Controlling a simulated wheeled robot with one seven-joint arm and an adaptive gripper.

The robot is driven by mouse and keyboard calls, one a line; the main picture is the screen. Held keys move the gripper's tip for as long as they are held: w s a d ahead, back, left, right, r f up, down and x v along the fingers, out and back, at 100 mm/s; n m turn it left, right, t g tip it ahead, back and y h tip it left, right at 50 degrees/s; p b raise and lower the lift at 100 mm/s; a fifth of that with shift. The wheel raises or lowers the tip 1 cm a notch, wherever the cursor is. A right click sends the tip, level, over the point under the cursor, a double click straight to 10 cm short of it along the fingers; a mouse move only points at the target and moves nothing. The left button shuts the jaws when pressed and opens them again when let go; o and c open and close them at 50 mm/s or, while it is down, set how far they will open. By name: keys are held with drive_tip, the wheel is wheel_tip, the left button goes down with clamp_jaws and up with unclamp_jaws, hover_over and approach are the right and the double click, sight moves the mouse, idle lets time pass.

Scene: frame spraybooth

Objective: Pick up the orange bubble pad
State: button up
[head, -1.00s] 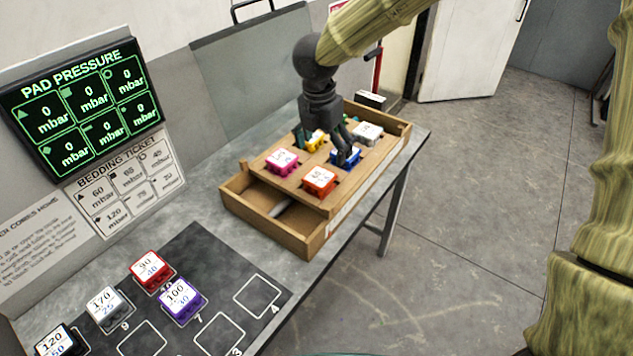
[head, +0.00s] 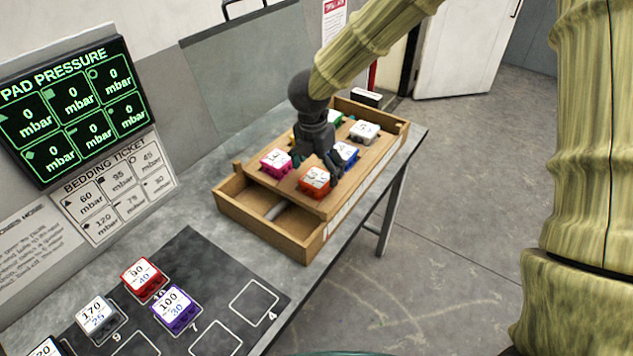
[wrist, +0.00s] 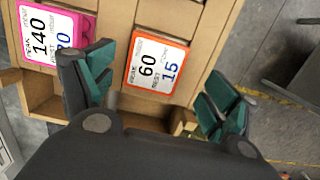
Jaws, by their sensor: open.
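The orange bubble pad (head: 314,181) sits in the front right place of the wooden tray (head: 262,239). Its white label reads 60 and 15 in the wrist view (wrist: 157,63). My gripper (head: 312,165) is just above and behind it in the head view. In the wrist view my open gripper (wrist: 160,92) has one finger on each side of the pad, with the pad showing between and beyond the fingertips. I see gaps beside the pad and no clear contact.
A pink pad (head: 276,162) labelled 140 sits close left of the orange one, near my left finger. Blue (head: 346,154) and grey (head: 364,132) pads stand behind. A dark mat (head: 197,270) with red, purple and grey pads lies at the front left of the bench.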

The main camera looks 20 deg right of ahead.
sight(316, 177)
drive_tip(key=f, duration=0.1)
drive_tip(key=f+p, duration=0.1)
drive_tip(key=f, duration=0.1)
drive_tip(key=shift+w+a, duration=0.15)
drive_tip(key=shift+w, duration=0.15)
drive_tip(key=shift+f, duration=0.8)
drive_tip(key=c, duration=1.1)
